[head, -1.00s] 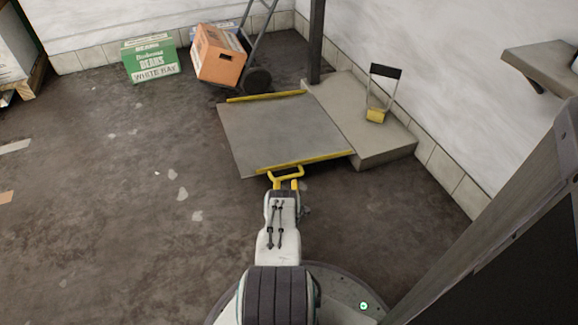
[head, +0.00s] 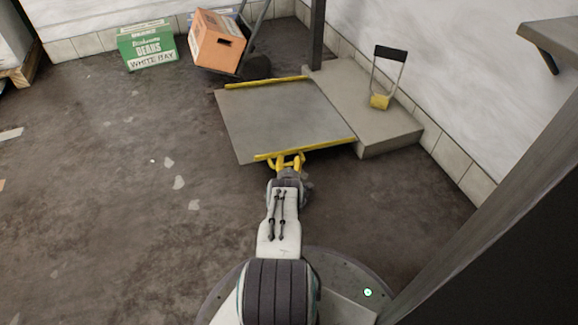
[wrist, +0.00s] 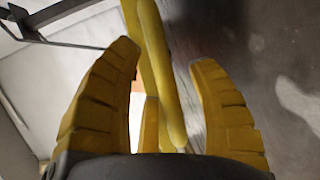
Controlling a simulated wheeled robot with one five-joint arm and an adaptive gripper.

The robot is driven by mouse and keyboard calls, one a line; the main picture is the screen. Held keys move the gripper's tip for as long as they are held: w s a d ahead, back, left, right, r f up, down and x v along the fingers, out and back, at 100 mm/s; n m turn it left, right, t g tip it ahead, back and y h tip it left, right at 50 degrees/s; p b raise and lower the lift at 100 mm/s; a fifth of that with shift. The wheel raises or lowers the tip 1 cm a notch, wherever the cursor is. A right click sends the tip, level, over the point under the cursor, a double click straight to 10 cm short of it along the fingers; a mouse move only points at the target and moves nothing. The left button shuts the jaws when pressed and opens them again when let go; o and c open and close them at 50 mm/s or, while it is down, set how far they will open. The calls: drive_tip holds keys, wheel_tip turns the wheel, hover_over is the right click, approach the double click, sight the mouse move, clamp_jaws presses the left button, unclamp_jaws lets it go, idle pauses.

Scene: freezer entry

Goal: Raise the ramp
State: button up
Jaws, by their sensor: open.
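The ramp (head: 285,117) is a grey plate with yellow strips along its far and near edges. It lies low on the floor, its right end against a raised concrete step (head: 362,108). A yellow handle (head: 271,160) sticks out from its near edge. My gripper (head: 290,161) is at that handle, its yellow fingers partly over it in the head view. In the wrist view my gripper (wrist: 165,75) has its two ridged fingers spread apart, with the yellow handle bar (wrist: 160,75) running between them. I cannot tell whether either finger touches the bar.
A grey upright handle with a black grip and yellow base (head: 380,101) stands on the step. A green box (head: 147,45) and an orange crate (head: 217,42) on a hand truck (head: 256,66) stand behind. A dark post (head: 317,35) rises by the step.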

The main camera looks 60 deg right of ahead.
drive_tip(key=shift+w+d, duration=0.1)
drive_tip(key=shift+d, duration=0.05)
clamp_jaws()
idle(0.6)
